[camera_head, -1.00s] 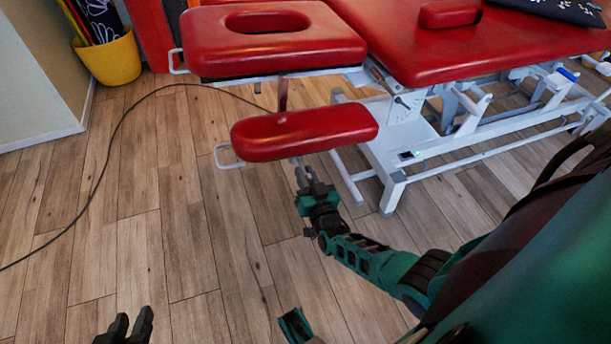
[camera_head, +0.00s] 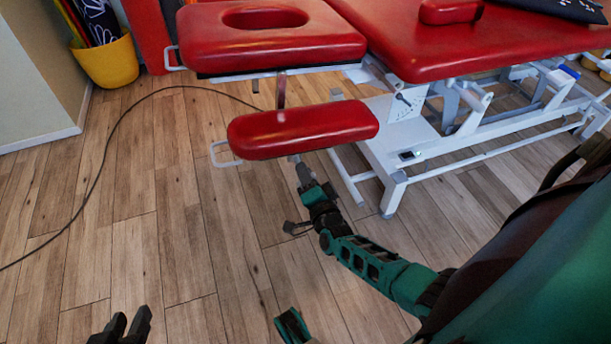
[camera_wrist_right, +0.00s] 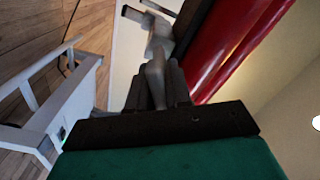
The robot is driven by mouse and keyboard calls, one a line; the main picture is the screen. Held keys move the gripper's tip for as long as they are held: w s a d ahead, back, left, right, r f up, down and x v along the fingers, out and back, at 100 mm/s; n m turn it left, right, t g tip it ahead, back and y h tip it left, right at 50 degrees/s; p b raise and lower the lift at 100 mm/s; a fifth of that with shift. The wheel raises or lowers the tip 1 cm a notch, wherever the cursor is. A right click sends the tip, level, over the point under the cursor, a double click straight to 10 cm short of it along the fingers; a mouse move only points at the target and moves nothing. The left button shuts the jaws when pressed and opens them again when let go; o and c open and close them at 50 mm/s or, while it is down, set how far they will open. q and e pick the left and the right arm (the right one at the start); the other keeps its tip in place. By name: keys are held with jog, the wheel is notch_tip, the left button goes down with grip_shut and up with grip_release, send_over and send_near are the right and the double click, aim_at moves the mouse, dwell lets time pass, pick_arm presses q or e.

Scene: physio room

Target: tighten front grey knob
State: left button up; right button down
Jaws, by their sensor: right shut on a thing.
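The grey knob (camera_wrist_right: 155,78) shows in the right wrist view below the red armrest pad (camera_head: 300,130). My right gripper (camera_head: 303,175) reaches up under the front of this pad. In the right wrist view its dark fingers (camera_wrist_right: 157,88) are closed around the knob, which sticks out between them. In the head view the knob is mostly hidden by the gripper and pad. My left gripper (camera_head: 122,325) is low at the bottom left, over bare floor. Its two fingertips are apart with nothing between them.
The red treatment table has a headrest with a face hole (camera_head: 270,40) and a white metal frame (camera_head: 395,185). A white loop handle (camera_head: 222,155) sticks out left of the armrest. A black cable (camera_head: 100,165) crosses the wooden floor. A yellow pot (camera_head: 107,62) stands at the upper left.

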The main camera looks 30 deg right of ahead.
jog(key=m, duration=0.3)
jog(key=shift+w+d+m, duration=0.1)
jog(key=shift+d+m, duration=0.1)
jog(key=shift+m, duration=1.6)
jog(key=c, duration=1.1)
grip_release()
jog(key=shift+f, duration=0.1)
jog(key=shift+c, duration=0.2)
jog(key=shift+a, duration=0.15)
